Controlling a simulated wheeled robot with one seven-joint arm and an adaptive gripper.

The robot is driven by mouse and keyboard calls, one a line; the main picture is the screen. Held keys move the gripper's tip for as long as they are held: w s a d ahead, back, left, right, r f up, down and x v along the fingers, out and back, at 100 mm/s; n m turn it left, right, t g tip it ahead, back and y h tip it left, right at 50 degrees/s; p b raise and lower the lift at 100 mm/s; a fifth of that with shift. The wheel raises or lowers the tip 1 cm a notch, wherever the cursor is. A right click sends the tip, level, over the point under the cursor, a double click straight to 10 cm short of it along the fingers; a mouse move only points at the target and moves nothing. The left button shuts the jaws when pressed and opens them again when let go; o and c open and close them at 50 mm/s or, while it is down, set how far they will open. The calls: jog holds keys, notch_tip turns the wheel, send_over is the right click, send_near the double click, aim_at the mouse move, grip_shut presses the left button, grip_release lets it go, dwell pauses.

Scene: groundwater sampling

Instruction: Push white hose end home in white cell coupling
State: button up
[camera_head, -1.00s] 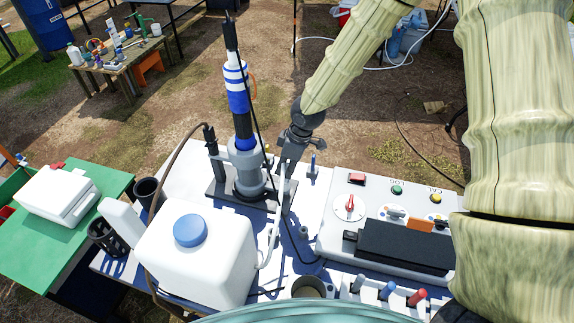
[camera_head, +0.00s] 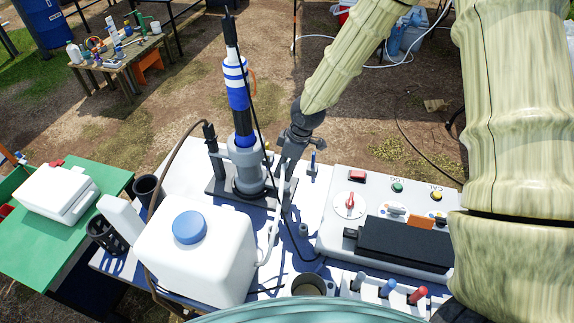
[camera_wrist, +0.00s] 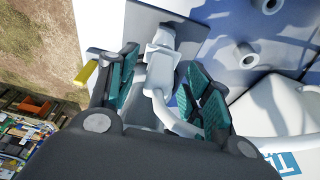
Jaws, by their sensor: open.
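In the wrist view, my gripper (camera_wrist: 162,92) is open, with one teal-padded finger on each side of the white hose (camera_wrist: 174,118). The hose bends upward between the fingers to a white fitting (camera_wrist: 160,58), which appears to be the cell coupling. The hose end is at or very close to this fitting; I cannot tell how deep it sits. In the head view, my gripper (camera_head: 288,168) points down just right of the grey cell and its blue-and-white upright tube (camera_head: 236,85). The white hose (camera_head: 273,235) rises there from beside the white tank (camera_head: 200,255). The coupling is hard to make out there.
A control box (camera_head: 385,225) with knobs and a black bar stands right of my gripper. A dark cable runs close to the hose. A green table (camera_head: 60,235) is at left.

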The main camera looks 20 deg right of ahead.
jog(key=shift+r, duration=0.1)
jog(key=v, duration=1.1)
jog(key=shift+d+r, duration=0.2)
jog(key=shift+r, duration=0.15)
jog(key=shift+s, duration=0.2)
